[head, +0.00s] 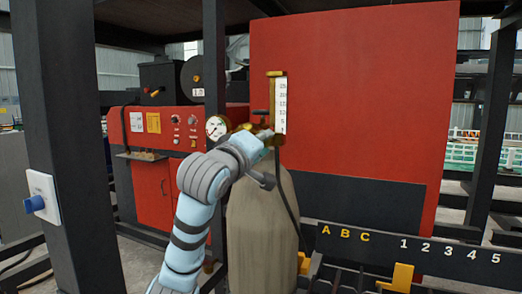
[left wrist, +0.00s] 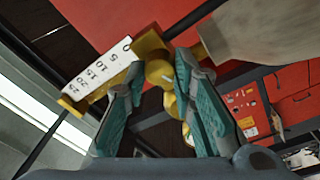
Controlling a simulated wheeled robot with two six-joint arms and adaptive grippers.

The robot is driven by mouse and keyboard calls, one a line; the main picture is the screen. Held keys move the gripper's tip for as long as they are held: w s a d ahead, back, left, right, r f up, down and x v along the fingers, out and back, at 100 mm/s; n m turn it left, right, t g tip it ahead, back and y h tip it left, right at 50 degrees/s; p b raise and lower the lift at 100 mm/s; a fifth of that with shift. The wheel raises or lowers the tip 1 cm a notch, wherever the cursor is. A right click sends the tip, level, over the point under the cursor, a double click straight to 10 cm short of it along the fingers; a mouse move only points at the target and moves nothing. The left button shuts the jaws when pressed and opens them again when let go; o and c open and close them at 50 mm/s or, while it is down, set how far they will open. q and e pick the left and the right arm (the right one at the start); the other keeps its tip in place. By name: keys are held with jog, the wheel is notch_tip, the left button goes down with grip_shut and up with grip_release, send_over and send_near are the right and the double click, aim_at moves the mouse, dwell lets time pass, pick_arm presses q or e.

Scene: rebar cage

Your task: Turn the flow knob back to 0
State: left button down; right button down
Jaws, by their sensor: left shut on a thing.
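The flowmeter (head: 279,105) is a white upright scale in a brass frame, above the tan gas cylinder (head: 262,225). My left gripper (head: 267,137) is at the flowmeter's lower end. In the left wrist view its teal fingers (left wrist: 160,76) are closed around the brass flow knob (left wrist: 158,71). The fingers partly hide the knob, and its setting cannot be told. My right gripper is not in view.
A round pressure gauge (head: 217,127) sits just left of my gripper. A dark hose hangs by the cylinder. A red panel (head: 350,95) stands behind, a red control cabinet (head: 165,190) at left. A dark post (head: 72,150) and a lettered rail (head: 420,250) flank the space.

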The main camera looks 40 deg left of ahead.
pick_arm(q)
jog(key=n+b, duration=0.2)
jog(key=n, duration=0.3)
jog(key=shift+f, duration=0.15)
jog(key=shift+b, duration=0.3)
jog(key=c, duration=1.3)
grip_release()
jog(key=shift+w+d, duration=0.1)
jog(key=shift+c, duration=0.2)
jog(key=v, duration=0.7)
jog(key=shift+s+d, duration=0.15)
jog(key=shift+s, duration=0.1)
jog(key=shift+w, duration=0.1)
